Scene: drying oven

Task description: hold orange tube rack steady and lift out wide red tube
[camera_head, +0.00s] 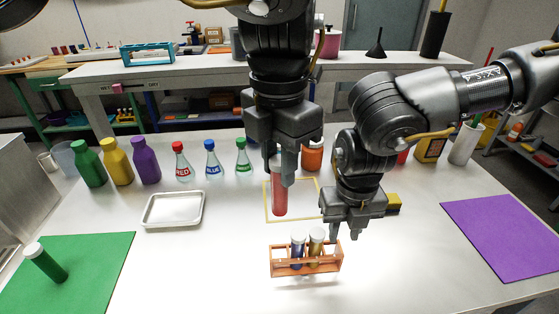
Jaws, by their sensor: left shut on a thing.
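The orange tube rack (306,269) stands on the white table at front centre. It holds a blue tube (297,252) and a yellow-brown tube (316,249), both white-capped and upright. My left gripper (281,172) is shut on the wide red tube (280,200), which hangs upright, clear of the rack, and appears above and behind it. The red tube's top is partly hidden by the fingers. My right gripper (346,233) points down at the rack's right end. Its fingers overlap that end in view, and I cannot tell whether they clamp it.
A yellow outlined square (268,214) lies behind the rack. A metal tray (173,208) is at left. A green mat (90,262) bears a green tube (45,262). A purple mat (505,235) lies right. Several bottles line the back; a yellow block (393,204) sits beside my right gripper.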

